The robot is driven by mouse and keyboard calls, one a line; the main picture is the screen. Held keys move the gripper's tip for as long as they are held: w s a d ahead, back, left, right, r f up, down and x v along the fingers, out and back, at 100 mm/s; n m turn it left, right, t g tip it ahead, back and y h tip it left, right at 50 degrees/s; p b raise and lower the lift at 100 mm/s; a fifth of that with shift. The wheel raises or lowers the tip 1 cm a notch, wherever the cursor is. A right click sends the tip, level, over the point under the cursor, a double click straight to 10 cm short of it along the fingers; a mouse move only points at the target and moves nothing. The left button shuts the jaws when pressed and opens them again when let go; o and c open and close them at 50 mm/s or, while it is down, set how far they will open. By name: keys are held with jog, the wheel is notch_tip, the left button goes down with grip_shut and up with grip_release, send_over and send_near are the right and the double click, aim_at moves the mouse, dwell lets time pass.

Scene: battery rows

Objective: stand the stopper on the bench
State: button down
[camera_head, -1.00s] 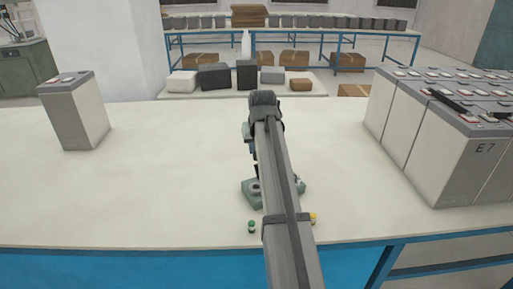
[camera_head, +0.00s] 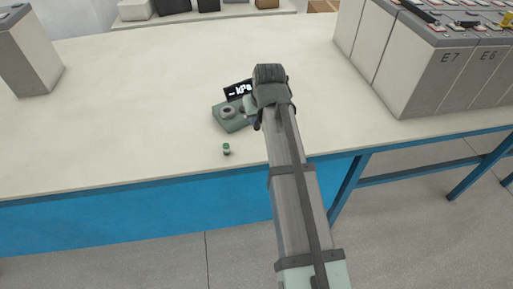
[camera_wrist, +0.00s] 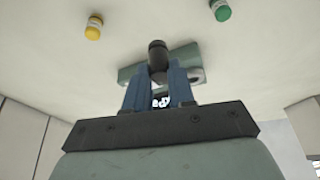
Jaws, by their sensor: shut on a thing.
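In the wrist view the blue fingers of my gripper (camera_wrist: 160,84) are shut on a dark, rounded cylinder, which I take as the stopper (camera_wrist: 157,56). Its one end sticks out past the fingertips, over the grey-green device behind it. In the head view my arm hides the fingertips and the stopper. The bench (camera_head: 120,110) has a bare cream top around my gripper. I cannot tell the gap between stopper and bench, nor the stopper's exact tilt.
A grey-green device (camera_head: 232,118) with a round fitting and a black kPa display (camera_head: 238,91) is beside my gripper. Battery blocks (camera_head: 430,70) are at right; one (camera_head: 28,50) is at left.

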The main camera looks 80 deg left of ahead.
jog(key=shift+a, duration=0.2)
jog(key=shift+f, duration=4.95)
jog(key=shift+f, duration=0.15)
jog(key=c, duration=1)
grip_release()
jog(key=shift+o, duration=0.2)
jog(key=v, duration=1.2)
jog(key=shift+w, duration=0.1)
